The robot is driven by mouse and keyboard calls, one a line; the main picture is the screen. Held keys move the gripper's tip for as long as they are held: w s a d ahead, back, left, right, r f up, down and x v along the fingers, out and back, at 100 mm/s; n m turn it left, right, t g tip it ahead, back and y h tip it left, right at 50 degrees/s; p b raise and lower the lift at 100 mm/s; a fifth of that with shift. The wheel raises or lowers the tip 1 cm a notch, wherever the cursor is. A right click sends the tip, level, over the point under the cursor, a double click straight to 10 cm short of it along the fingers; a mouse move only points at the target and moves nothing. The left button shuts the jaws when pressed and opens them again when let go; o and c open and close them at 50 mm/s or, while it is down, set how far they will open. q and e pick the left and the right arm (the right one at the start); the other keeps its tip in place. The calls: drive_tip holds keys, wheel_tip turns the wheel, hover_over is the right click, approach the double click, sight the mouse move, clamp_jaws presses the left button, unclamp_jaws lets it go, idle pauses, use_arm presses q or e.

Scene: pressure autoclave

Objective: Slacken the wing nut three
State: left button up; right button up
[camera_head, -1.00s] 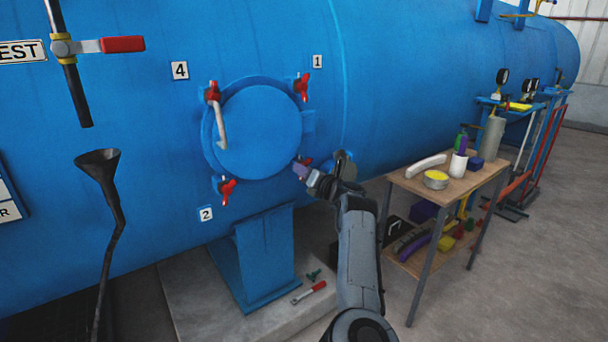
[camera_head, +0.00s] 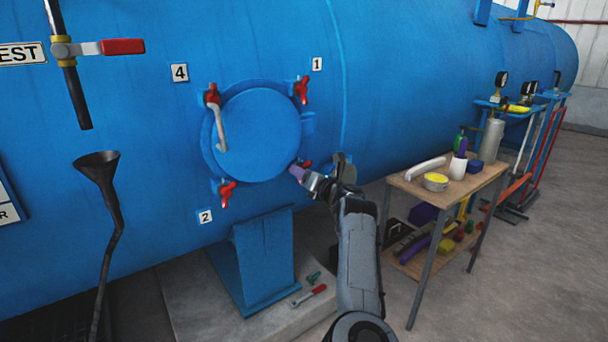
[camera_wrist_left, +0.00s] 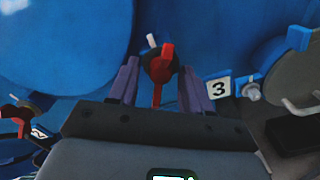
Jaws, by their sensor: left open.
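Wing nut three (camera_wrist_left: 160,65) is red, on a light-tipped stud beside the number 3 plate (camera_wrist_left: 217,87) in the left wrist view. My left gripper (camera_wrist_left: 159,72) is open, with one purple finger on each side of the nut. I cannot tell whether either finger touches it. In the head view my left gripper (camera_head: 297,174) is at the lower right edge of the round blue door (camera_head: 258,130). It hides most of nut three there, and only a bit of red (camera_head: 306,164) shows. My right gripper is not in view.
Other red wing nuts sit at the upper right (camera_head: 302,90), upper left (camera_head: 212,95) and lower left (camera_head: 227,193) of the door. A red-handled tool (camera_head: 309,296) lies on the plinth. A workbench (camera_head: 463,184) stands right of my arm.

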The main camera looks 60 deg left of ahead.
use_arm(q)
drive_tip(key=d+p, duration=0.4)
drive_tip(key=d, duration=0.7)
drive_tip(key=shift+w, duration=0.25)
drive_tip(key=shift+a+f, duration=0.1)
